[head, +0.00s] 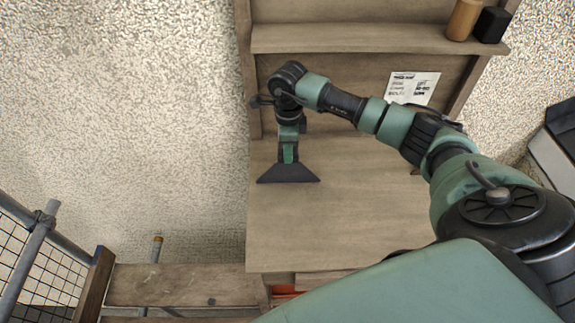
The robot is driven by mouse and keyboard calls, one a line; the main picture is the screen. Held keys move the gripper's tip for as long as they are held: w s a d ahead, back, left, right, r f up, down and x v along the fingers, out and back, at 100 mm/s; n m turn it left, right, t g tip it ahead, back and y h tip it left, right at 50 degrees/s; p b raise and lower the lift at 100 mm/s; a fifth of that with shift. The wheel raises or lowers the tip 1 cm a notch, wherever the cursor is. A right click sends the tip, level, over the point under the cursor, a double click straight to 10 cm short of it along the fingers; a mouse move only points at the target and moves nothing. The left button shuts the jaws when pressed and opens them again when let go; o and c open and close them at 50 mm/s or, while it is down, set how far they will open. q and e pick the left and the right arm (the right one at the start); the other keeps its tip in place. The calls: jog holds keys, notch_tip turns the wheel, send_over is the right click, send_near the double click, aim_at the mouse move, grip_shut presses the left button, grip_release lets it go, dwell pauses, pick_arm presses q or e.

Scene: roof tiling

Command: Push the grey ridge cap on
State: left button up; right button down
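A dark grey ridge cap (288,175), shaped like a shallow wedge with a wide lower edge, shows over the left part of the wooden bench. My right gripper (289,155) points down at it, and its fingers are close together at the cap's top middle, shut on it. I cannot tell whether the cap touches the bench top or hangs just above it. No roof shows in this view. My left gripper is not in view.
The wooden bench top (350,225) is bare around the cap. Behind it are a shelf (350,38) and a pinned paper (413,88). A brown bottle (463,20) and a black box (492,25) stand at the shelf's right end. A mesh railing (35,245) is at lower left.

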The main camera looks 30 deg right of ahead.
jog(key=shift+r, duration=0.1)
dwell(0.3)
jog(key=shift+r+p, duration=1.45)
jog(key=shift+r, duration=1)
jog(key=shift+f, duration=0.1)
